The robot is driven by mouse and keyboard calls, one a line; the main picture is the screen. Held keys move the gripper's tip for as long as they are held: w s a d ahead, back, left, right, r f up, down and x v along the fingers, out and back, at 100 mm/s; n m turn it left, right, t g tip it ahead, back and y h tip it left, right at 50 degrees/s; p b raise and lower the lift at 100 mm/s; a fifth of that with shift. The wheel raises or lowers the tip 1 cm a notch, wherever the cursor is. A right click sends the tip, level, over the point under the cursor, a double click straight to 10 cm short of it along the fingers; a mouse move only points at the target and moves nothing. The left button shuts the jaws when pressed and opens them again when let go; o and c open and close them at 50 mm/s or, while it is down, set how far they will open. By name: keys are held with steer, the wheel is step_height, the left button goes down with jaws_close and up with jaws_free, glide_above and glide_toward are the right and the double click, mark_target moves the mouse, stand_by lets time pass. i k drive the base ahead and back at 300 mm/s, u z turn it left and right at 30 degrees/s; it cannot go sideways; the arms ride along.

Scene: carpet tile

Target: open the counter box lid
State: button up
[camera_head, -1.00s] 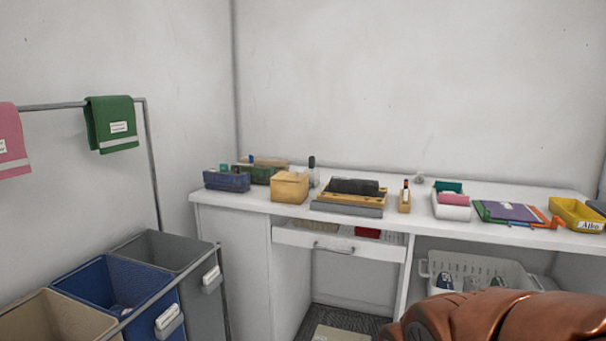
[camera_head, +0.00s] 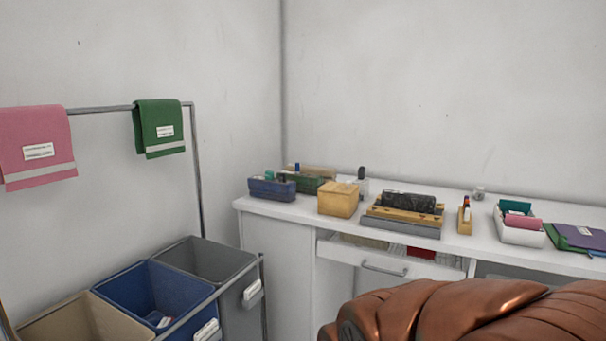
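A yellow-tan box (camera_head: 338,200) with its lid shut stands on the left part of the white counter (camera_head: 285,213); it looks like the counter box. Behind and left of it are a blue tray (camera_head: 272,189) and a green tray (camera_head: 309,184). My copper-coloured arm fills the lower right of the view, in front of the counter. My gripper is not visible, so I cannot see its state.
Right of the box are a dark roller on a wooden stand (camera_head: 407,209), a small wooden holder (camera_head: 465,219) and a white bin (camera_head: 519,233). A drawer (camera_head: 384,264) below stands partly open. A sorting cart (camera_head: 155,290) stands at left; a rail above holds pink (camera_head: 37,152) and green (camera_head: 159,130) towels.

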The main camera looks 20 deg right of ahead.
mark_target(347, 188)
steer(key=i, duration=0.95)
steer(key=z, duration=0.25)
